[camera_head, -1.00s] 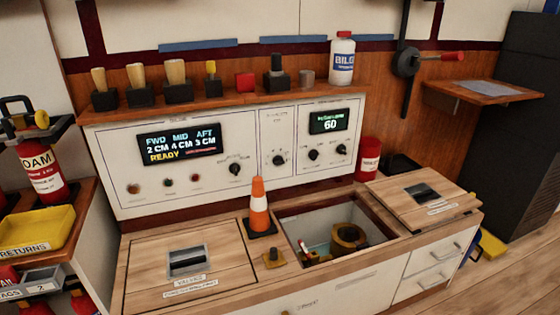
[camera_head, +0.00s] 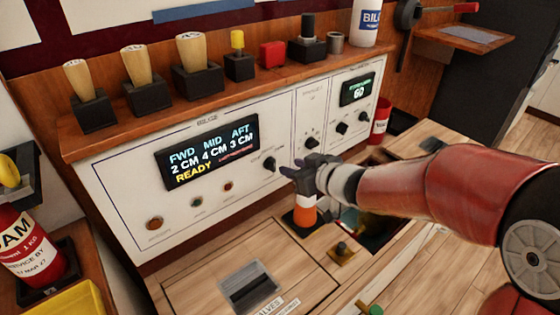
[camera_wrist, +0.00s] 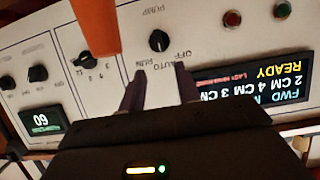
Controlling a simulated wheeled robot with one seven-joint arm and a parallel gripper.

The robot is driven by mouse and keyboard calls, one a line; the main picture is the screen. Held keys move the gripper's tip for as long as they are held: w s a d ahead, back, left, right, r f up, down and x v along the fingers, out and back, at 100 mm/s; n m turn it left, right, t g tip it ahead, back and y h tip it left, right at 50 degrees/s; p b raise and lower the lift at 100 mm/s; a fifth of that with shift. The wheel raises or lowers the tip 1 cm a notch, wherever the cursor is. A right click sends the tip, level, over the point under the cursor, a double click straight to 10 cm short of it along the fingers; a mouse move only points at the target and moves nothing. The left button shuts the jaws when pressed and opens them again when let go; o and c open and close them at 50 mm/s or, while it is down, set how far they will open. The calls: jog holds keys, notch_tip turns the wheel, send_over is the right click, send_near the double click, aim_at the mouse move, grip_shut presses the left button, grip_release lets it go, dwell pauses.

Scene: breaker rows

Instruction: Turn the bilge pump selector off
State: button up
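The bilge pump selector (camera_head: 269,164) is a black rotary knob on the white panel, just right of the larger display. In the wrist view the knob (camera_wrist: 158,41) appears upside down, with RUN, AUTO and OFF printed around it. Its pointer seems to face the AUTO side, but the mark is too small to be sure. My gripper (camera_head: 287,170) is in front of the panel, close to the knob. In the wrist view my gripper (camera_wrist: 160,76) has its two fingers apart with nothing between them, just short of the knob.
An orange and white cone (camera_head: 305,212) stands beneath my gripper, beside an open hatch. The display (camera_head: 208,152) reads READY with FWD, MID and AFT levels. Other knobs (camera_head: 312,143) sit to the right. A shelf (camera_head: 160,119) with several wooden-handled items overhangs the panel.

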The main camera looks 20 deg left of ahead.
aim_at(274, 162)
jog(key=x, duration=0.7)
jog(key=shift+a+b, duration=0.25)
jog(key=shift+b, duration=0.15)
grip_shut()
